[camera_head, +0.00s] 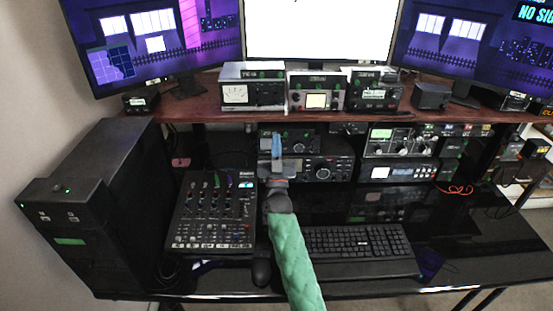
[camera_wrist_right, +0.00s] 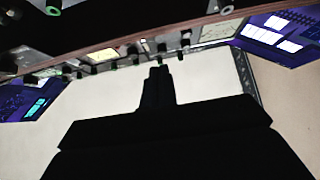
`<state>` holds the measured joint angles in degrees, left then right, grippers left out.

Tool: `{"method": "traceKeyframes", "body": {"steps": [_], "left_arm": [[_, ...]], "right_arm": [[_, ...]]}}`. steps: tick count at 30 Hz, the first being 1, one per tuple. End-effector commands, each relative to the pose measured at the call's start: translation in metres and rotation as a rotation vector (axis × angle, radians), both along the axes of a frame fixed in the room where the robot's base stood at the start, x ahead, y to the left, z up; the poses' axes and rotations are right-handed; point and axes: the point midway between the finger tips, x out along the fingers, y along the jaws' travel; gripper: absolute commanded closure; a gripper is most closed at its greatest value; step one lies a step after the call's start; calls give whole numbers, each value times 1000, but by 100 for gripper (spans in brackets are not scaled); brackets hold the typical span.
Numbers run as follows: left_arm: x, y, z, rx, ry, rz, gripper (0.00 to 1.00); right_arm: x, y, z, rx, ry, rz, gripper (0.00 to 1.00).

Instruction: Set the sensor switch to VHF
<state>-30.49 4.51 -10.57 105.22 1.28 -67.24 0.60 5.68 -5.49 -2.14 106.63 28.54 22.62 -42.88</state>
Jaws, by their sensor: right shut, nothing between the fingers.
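The sensor switch is too small to single out, and its lettering cannot be read. A grey radio unit with a white meter (camera_head: 251,92) and several dark knobs stands on the wooden shelf. Its meter face also shows in the right wrist view (camera_wrist_right: 218,34), where the scene appears upside down. My right gripper (camera_head: 277,140) is shut and empty, pointing up and forward in front of the shelf, below that unit's right side. In the wrist view its dark fingertips (camera_wrist_right: 159,69) are together, close to small knobs with green markings; contact cannot be told. My left gripper is out of view.
Below are stacked radios (camera_head: 330,169), a mixer (camera_head: 214,212) and a keyboard (camera_head: 360,242). A black tower (camera_head: 105,200) stands at left.

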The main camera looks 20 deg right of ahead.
Motion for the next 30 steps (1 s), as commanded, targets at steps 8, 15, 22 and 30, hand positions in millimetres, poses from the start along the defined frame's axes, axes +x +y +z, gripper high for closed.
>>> {"method": "traceKeyframes", "body": {"steps": [8,15,22,30], "left_arm": [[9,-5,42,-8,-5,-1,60],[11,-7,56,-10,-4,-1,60],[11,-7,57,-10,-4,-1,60],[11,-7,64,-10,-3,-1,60]], "right_arm": [[-15,5,-21,0,0,0,100],[-20,6,-27,0,0,0,100],[-20,6,-26,0,0,0,100],[-29,11,-42,20,70,79,100]]}}
